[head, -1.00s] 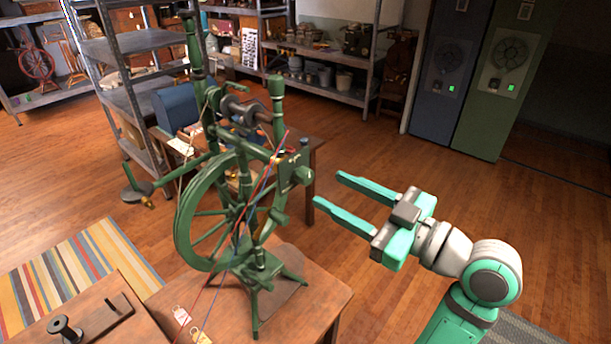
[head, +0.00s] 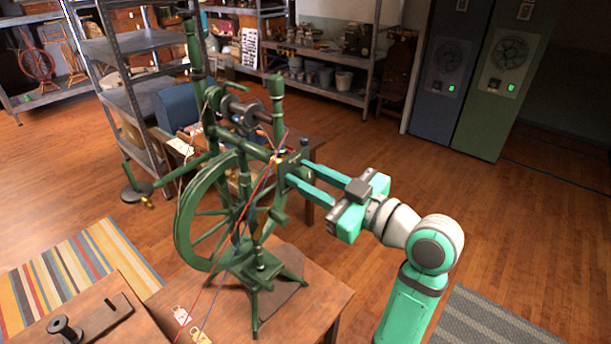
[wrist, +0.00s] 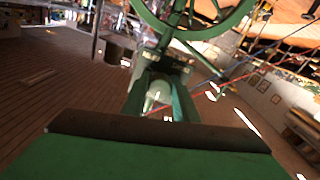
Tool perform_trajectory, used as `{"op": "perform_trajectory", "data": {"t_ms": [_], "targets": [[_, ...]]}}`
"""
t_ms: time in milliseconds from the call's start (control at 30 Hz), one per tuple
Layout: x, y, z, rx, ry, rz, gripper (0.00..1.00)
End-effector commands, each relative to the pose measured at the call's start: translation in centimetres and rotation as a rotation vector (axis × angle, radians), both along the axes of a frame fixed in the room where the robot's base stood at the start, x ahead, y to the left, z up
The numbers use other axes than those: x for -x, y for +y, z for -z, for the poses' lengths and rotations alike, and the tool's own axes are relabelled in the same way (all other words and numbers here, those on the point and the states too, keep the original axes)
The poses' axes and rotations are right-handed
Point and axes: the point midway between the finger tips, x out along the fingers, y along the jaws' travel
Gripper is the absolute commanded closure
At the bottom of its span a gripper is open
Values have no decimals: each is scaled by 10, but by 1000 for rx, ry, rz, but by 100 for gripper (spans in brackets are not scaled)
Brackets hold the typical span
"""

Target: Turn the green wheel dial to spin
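The green spinning wheel stands on a wooden table, its large spoked wheel (head: 186,207) upright on the left of its frame. A dark green plate (head: 291,161) is on the right side of the frame. My gripper (head: 296,172) points left at this plate, its two fingers apart and their tips at or very near it; contact cannot be told. In the wrist view the large wheel (wrist: 203,32) curves across the top, and my gripper (wrist: 160,98) shows fingers with a gap and a pale rounded part between them. The fingertips partly hide the plate's lower part.
Red and blue cords (head: 236,226) hang from the frame to tags on the wooden table (head: 310,312). A second table (head: 88,300) holds a spool at lower left. A metal shelf (head: 128,95) stands behind. Open wooden floor lies to the right.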

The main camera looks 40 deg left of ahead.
Motion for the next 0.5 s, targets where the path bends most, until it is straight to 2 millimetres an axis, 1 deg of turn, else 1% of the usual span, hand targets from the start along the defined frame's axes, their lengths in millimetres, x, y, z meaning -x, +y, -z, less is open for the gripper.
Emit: {"op": "perform_trajectory", "data": {"t_ms": [33,67,100,367,500], "targets": [[0,0,0,0,0,0,88],[0,0,0,0,0,0,95],[0,0,0,0,0,0,96],[0,0,0,-2,21,0,96],[0,0,0,-6,73,0,96]]}}
